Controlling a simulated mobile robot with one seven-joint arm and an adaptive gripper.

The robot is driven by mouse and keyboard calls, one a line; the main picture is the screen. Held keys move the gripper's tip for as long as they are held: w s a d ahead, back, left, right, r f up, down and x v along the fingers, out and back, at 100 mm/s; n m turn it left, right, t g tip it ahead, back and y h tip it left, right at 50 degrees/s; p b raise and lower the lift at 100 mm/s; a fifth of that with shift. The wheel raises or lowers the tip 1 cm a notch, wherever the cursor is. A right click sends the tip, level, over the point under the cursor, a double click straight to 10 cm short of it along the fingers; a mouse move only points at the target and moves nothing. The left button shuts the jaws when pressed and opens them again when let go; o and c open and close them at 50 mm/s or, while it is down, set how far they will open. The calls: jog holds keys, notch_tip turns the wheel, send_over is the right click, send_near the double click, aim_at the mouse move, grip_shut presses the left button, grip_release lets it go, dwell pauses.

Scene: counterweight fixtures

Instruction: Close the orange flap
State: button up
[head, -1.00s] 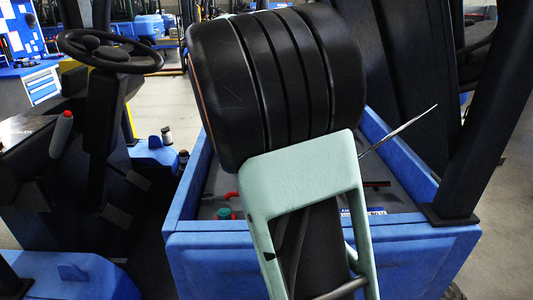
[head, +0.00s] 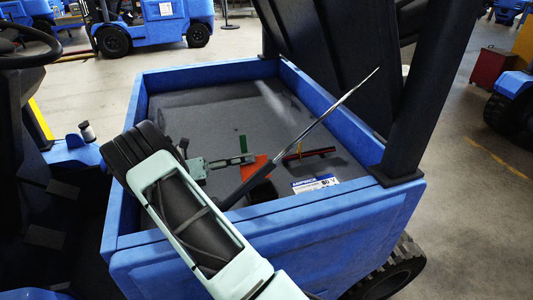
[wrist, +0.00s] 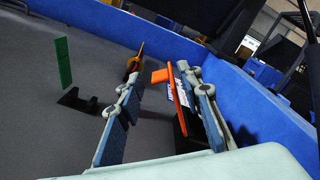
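The orange flap (head: 256,166) stands over the grey floor of the blue compartment, beside a black block. In the wrist view the orange flap (wrist: 180,98) is seen almost edge-on, between my two fingers and close to the right one. I cannot tell whether that finger touches it. My gripper (head: 245,160) reaches into the compartment from the left, its tips near the flap. In the wrist view my gripper (wrist: 160,85) is open with a wide gap between its fingers.
A green flap (head: 243,143) stands behind, also in the wrist view (wrist: 64,63). A red bar (head: 309,153) and white label (head: 315,184) lie to the right. A thin metal rod (head: 330,112) slants across the compartment. Blue walls (head: 330,105) enclose it; the back floor is clear.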

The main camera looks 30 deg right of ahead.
jog(key=x, duration=0.7)
jog(key=shift+d, duration=0.1)
grip_shut()
dwell(0.7)
